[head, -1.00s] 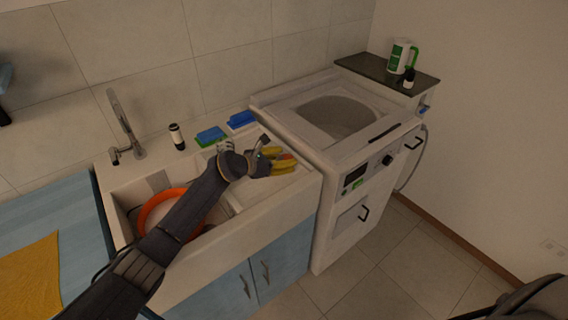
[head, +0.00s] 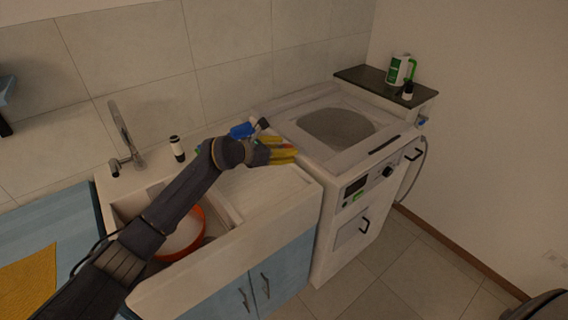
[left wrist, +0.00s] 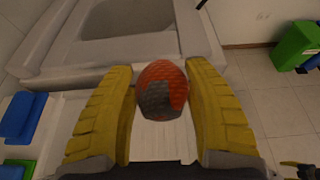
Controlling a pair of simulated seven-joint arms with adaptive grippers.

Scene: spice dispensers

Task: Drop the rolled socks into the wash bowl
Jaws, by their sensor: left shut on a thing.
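The rolled socks (left wrist: 162,88), an orange and grey ball, sit between the two yellow fingers of my left gripper (left wrist: 163,100) in the left wrist view. The left gripper is shut on them. In the head view, the left gripper (head: 284,151) is over the right part of the sink counter, near the washing machine; the socks are hidden there by the fingers. The wash bowl (head: 196,222), white inside with an orange rim, stands in the sink basin, partly covered by my left arm. The gripper is well to the right of the bowl.
A washing machine (head: 352,172) with a recessed top stands right of the sink (head: 250,218). A tap (head: 124,130), a small black-and-white bottle (head: 177,148) and a blue sponge (head: 243,130) are along the back. A green-and-white jug (head: 399,68) stands on the dark shelf.

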